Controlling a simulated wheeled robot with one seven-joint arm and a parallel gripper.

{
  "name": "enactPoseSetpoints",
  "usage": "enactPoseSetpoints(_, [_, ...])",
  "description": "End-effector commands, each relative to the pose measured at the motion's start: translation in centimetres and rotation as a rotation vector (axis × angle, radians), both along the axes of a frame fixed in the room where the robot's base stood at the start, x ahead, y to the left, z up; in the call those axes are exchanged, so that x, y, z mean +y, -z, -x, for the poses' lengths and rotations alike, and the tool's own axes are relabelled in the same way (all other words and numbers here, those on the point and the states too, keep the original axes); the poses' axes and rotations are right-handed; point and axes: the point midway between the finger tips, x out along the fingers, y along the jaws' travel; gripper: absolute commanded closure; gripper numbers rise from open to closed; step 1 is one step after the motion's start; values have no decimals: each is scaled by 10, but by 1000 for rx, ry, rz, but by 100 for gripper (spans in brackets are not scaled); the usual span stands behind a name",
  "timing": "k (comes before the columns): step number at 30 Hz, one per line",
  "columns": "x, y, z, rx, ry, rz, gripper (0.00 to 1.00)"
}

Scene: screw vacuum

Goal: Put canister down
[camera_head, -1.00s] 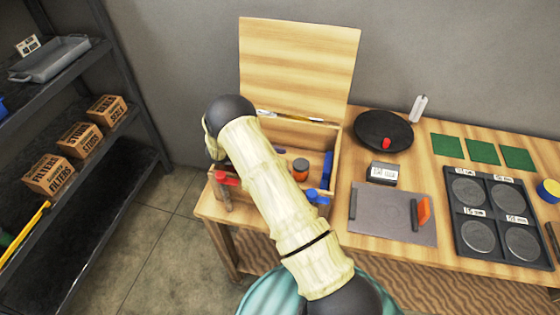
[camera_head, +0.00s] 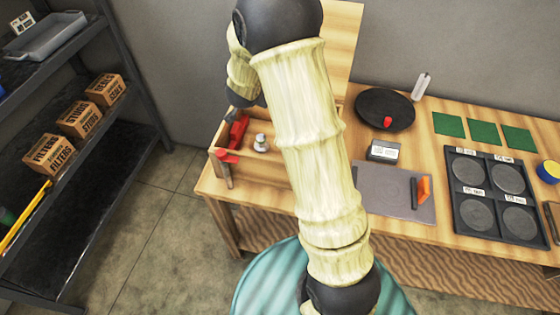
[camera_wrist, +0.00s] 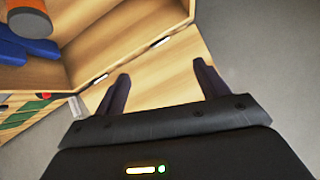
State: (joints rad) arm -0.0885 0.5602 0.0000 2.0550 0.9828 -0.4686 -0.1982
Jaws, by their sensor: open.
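A grey cylinder with an orange band (camera_wrist: 32,18), which looks like the canister, shows at the top left of the wrist view, cut off by the edge. It is inside the wooden box (camera_wrist: 110,40), beside blue items. My gripper (camera_wrist: 161,86) is open with nothing between its fingers. It is apart from the cylinder, with the open lid behind its fingers. In the head view the box (camera_head: 270,172) is partly covered by my arm, which hides the cylinder and my fingertips.
A red tool (camera_head: 238,130) and a small silver-white item (camera_head: 261,143) are at the box's left. Right of it lie a black plate (camera_head: 384,108), a grey board (camera_head: 395,192) and a dark tray (camera_head: 494,235). A shelf (camera_head: 75,110) stands left. The raised lid (camera_head: 347,40) is an obstacle.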

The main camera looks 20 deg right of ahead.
Motion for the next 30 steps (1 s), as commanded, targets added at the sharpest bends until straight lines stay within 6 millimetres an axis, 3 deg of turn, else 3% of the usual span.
enactPoseSetpoints(5, [29,-22,64,141,-290,-39,27])
enactPoseSetpoints(9, [41,-27,135,304,-486,-32,27])
enactPoseSetpoints(15, [34,-25,243,565,-685,29,27])
enactPoseSetpoints(17, [30,-24,263,619,-714,46,27])
enactPoseSetpoints(21, [27,-23,283,674,-741,67,27])
enactPoseSetpoints(30, [27,-23,282,674,-741,66,27])
